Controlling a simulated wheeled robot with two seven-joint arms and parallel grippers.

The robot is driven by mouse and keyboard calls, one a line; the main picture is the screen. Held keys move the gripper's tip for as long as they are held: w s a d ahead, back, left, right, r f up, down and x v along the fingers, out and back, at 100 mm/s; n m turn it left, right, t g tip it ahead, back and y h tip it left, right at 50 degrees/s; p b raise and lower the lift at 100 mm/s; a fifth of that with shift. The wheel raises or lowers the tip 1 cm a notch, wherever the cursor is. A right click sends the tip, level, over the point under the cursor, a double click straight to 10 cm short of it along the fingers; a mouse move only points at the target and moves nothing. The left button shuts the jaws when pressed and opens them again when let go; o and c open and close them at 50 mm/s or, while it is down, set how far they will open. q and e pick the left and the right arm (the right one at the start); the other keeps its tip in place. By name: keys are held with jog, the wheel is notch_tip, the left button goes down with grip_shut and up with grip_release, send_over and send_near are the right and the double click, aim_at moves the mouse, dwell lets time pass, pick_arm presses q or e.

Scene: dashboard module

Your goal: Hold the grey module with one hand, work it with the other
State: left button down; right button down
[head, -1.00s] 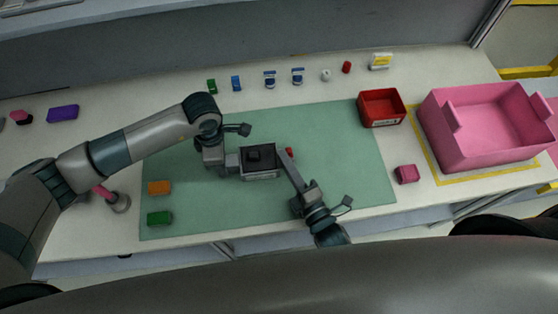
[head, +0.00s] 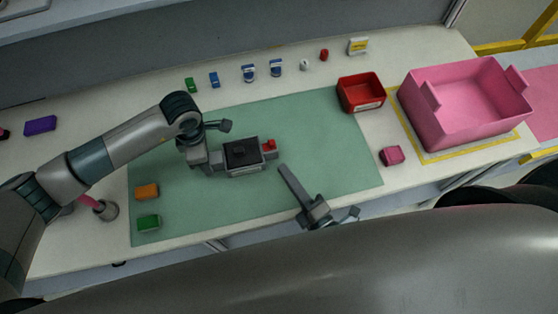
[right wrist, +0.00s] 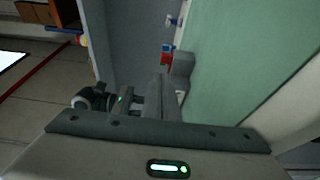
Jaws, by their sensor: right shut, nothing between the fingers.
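The grey module (head: 243,156), a box with a dark top, sits over the middle of the green mat. A small red part (head: 268,145) is at its right side. My left gripper (head: 214,159) is at the module's left side and appears shut on it; its fingertips are partly hidden. My right gripper (head: 282,169) is shut and empty, to the right and in front of the module, apart from it. In the right wrist view its fingers (right wrist: 160,97) point toward the grey module (right wrist: 182,64) and the red part (right wrist: 166,58).
A red bin (head: 361,105) and a large pink crate (head: 440,135) stand at the right, with a pink block (head: 391,156) near them. Orange (head: 147,191) and green (head: 149,222) blocks lie at the mat's left. Several small parts line the back. The green mat (head: 330,140) is clear right of the module.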

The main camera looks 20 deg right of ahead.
pick_arm(q)
jog(key=shift+d, duration=0.15)
pick_arm(e)
jog(key=shift+v, duration=1.35)
pick_arm(q)
jog(key=c, duration=1.2)
grip_release()
jog(key=shift+r, duration=0.15)
notch_tip(320, 180, up, 12)
jog(key=shift+f, duration=0.2)
